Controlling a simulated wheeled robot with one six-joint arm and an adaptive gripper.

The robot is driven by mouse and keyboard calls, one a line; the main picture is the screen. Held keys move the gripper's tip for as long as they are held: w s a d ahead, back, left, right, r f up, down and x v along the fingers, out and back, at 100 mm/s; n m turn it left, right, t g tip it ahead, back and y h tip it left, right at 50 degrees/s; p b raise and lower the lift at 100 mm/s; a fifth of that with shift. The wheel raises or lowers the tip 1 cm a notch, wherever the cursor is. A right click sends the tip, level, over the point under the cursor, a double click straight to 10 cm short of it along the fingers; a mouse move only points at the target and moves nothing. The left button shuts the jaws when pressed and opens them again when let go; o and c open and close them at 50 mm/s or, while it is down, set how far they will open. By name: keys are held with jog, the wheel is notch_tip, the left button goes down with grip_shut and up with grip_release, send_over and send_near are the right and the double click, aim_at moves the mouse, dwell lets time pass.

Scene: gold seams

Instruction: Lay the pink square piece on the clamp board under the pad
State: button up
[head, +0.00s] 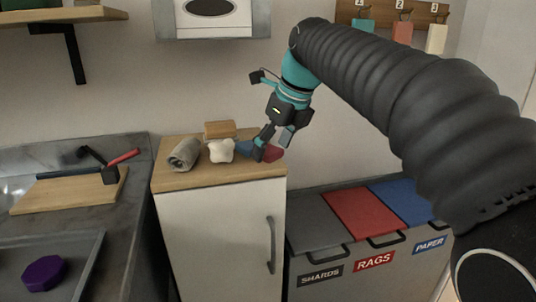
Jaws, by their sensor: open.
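I see no pink square piece in this view. The clamp board (68,190) is a pale wooden board on the grey counter at the left. A toggle clamp with a red handle (124,157) is mounted on it, and its black pad (110,176) is over the board's right part. My gripper (270,147) is open, with its fingers pointing down at the right part of the wooden cabinet top. It is close over a red item (272,154) and a blue item (243,148), partly hiding them. I cannot tell whether it touches them.
A grey rolled cloth (184,154), a white lump (220,150) and a tan block (219,129) share the cabinet top (205,179). A purple piece (44,272) lies in a grey tray (84,268) at lower left. Lidded bins (362,214) stand at the right.

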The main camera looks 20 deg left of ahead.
jog(key=shift+r, duration=0.1)
jog(key=c, duration=1.4)
